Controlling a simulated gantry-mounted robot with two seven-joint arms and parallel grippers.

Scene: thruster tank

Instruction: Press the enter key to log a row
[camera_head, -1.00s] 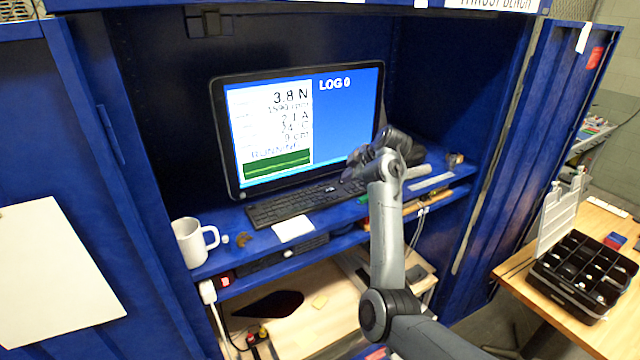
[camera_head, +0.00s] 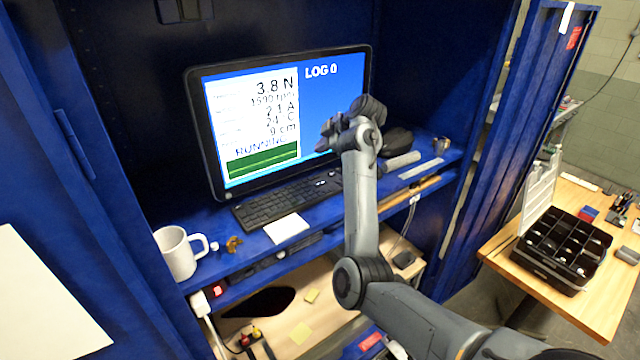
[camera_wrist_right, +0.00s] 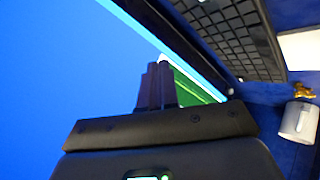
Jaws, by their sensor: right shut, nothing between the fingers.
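The black keyboard (camera_head: 280,205) lies on the blue shelf in front of the monitor (camera_head: 215,190). Its right end is partly behind my right arm, and I cannot pick out the enter key. The screen reads "LOG 0", "3.8 N" and "RUNNING". My right gripper (camera_head: 328,138) is shut and empty, in front of the screen's lower right part and above the keyboard's right end. In the right wrist view, its closed fingers (camera_wrist_right: 157,84) show against the blue screen and green graph, with the keyboard (camera_wrist_right: 228,35) at the upper right. My left gripper is not in view.
A white mug (camera_head: 178,253) and a small brass piece (camera_head: 233,244) stand at the shelf's left. A white note (camera_head: 286,228) lies before the keyboard. Right of my arm are a grey cylinder (camera_head: 403,160) and a ruler (camera_head: 420,168). Cabinet walls close both sides.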

